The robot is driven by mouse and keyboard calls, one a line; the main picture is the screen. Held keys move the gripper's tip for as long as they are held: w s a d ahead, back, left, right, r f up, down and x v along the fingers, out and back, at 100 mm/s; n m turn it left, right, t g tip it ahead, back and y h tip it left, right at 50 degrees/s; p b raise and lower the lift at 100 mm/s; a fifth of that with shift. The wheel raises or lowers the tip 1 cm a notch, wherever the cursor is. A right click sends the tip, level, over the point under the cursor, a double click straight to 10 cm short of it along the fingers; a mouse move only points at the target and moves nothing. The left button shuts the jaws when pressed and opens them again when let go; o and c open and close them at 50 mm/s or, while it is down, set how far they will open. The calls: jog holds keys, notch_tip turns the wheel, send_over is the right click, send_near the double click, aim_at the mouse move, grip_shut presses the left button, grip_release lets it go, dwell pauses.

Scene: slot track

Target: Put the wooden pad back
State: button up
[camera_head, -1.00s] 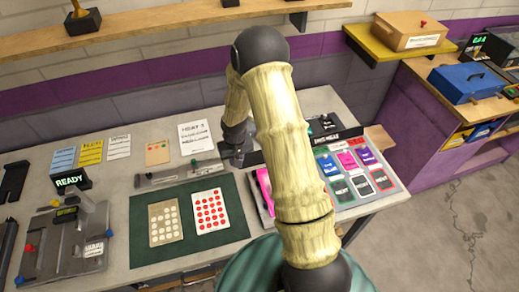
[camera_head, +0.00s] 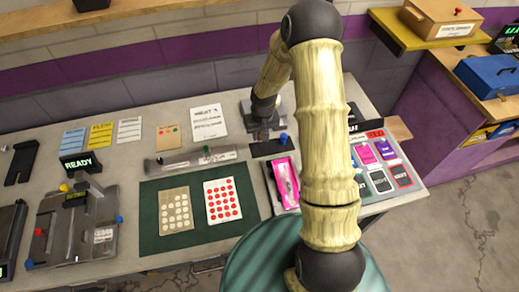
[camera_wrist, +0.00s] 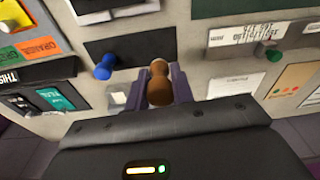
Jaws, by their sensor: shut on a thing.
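My gripper (camera_wrist: 158,92) is shut on a brown wooden handle-shaped piece with a rounded top (camera_wrist: 159,82), which I take to be the wooden pad. Its lower end is hidden, so I cannot tell whether it touches the bench. In the head view my gripper (camera_head: 262,134) is low over the back part of the bench, and the held piece is hard to make out there. A black strip (camera_head: 268,148) lies just in front of the gripper; it also shows in the wrist view (camera_wrist: 130,40). A blue knob (camera_wrist: 102,68) stands beside the gripper.
A grey bar with a green knob (camera_head: 180,162) lies left of the gripper. A green mat (camera_head: 150,225) holds two dotted cards. A tray with a pink item (camera_head: 286,182) and several coloured cards (camera_head: 365,155) are to the right. A paper sheet (camera_head: 208,122) lies behind.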

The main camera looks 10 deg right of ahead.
jog(key=shift+w+n+b, duration=0.35)
jog(key=shift+n+b, duration=0.15)
jog(key=shift+w+d+r+n+b, duration=0.2)
jog(key=shift+r+n+b, duration=0.2)
jog(key=shift+r+n, duration=0.15)
jog(key=shift+w+d+r+n+b, duration=0.1)
jog(key=shift+w+r+n+b, duration=0.1)
jog(key=shift+r+n+b, duration=0.3)
jog(key=p, duration=0.1)
send_over(259, 147)
jog(key=shift+s+d+f, duration=0.1)
jog(key=shift+s+f, duration=0.1)
jog(key=shift+f, duration=1.35)
jog(key=shift+s+d+f, duration=0.1)
jog(key=shift+s+f, duration=0.1)
jog(key=shift+f, duration=1.3)
jog(key=shift+w+f+p, duration=0.1)
jog(key=shift+f+p, duration=0.4)
jog(key=shift+f, duration=1.45)
